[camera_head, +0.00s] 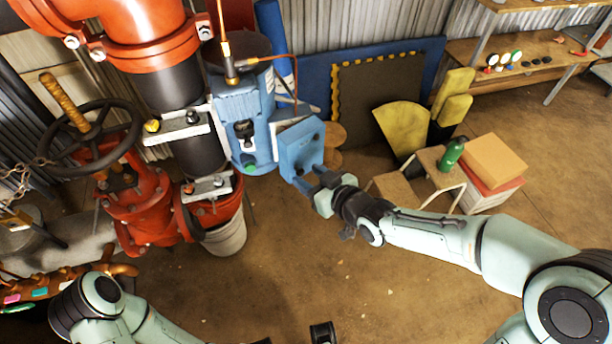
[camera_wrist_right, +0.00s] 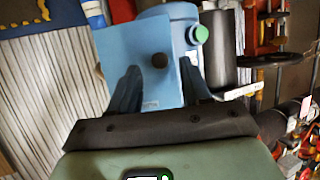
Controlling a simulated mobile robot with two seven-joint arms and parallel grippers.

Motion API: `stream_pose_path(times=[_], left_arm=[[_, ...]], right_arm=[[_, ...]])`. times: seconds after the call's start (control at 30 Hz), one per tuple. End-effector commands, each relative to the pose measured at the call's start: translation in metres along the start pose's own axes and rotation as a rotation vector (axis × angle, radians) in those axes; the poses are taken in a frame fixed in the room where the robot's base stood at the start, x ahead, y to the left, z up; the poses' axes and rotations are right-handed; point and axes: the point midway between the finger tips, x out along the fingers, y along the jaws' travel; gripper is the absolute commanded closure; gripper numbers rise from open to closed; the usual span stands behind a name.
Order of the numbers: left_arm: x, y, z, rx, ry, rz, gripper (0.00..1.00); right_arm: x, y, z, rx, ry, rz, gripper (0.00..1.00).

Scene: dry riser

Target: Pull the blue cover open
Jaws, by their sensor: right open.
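The blue cover (camera_head: 301,146) is a flat panel standing out at an angle from the right side of the blue housing (camera_head: 245,125). The housing front shows a dark fitting and a green knob. My right gripper (camera_head: 311,183) is open at the cover's lower right edge. In the right wrist view the cover (camera_wrist_right: 138,55), with a dark round spot, lies just beyond and between the spread fingers (camera_wrist_right: 158,88). I cannot tell whether they touch it. My left arm is at the lower left; dark parts at the bottom edge (camera_head: 322,333) may be its gripper, mostly cut off.
Red pipework and a handwheel valve (camera_head: 95,135) stand left of the housing, with a white bucket (camera_head: 226,235) below. A stepped stand (camera_head: 425,165) with a green bottle (camera_head: 451,154) and boxes (camera_head: 492,165) are at the right. The floor in front is mostly clear.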

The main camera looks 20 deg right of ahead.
Motion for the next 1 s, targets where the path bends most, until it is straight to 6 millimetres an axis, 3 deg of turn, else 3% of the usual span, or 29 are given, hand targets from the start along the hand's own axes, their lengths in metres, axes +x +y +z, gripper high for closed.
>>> stream_pose_path(times=[0.2,0.5,0.63,0.67,1.0], left_arm=[[0.001,0.000,-0.001,0.001,0.004,0.001,0.57],[0.001,0.000,-0.001,0.001,0.004,0.001,0.57],[0.001,0.000,-0.001,0.001,0.004,0.001,0.57],[0.001,0.000,-0.001,0.001,0.004,0.001,0.57],[0.000,0.000,-0.001,0.001,0.003,0.001,0.57]], right_arm=[[0.018,0.000,-0.001,0.000,0.000,-0.001,0.52],[0.020,0.000,-0.001,-0.001,0.001,0.000,0.52],[0.020,0.000,-0.001,0.000,0.000,0.000,0.95],[0.020,0.000,-0.001,0.000,0.000,0.000,1.00],[0.019,-0.001,0.000,-0.004,-0.001,-0.007,1.00]])
